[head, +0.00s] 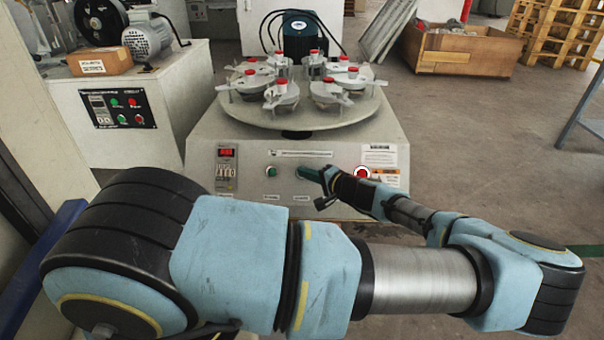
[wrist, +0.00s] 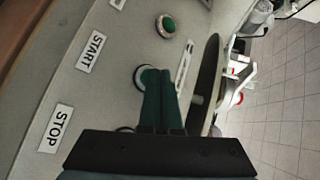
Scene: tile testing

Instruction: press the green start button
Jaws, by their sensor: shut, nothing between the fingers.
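The green start button (wrist: 142,76) shows as a round rim just beyond my fingertips in the wrist view, in line with the START label (wrist: 91,52). My gripper (wrist: 152,72) is shut and empty, its green fingers pointing at this button and covering part of it. In the head view my gripper (head: 299,170) reaches the front panel at the middle button position, which the fingers mostly hide. I cannot tell whether the tips touch the button or whether it is pressed in.
Another green button (head: 271,171) sits left of my fingertips; it also shows in the wrist view (wrist: 167,26). A red button (head: 362,173) is on the right, behind my arm's end. A STOP label (wrist: 57,128) is on the panel. A round turntable (head: 335,118) overhangs above.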

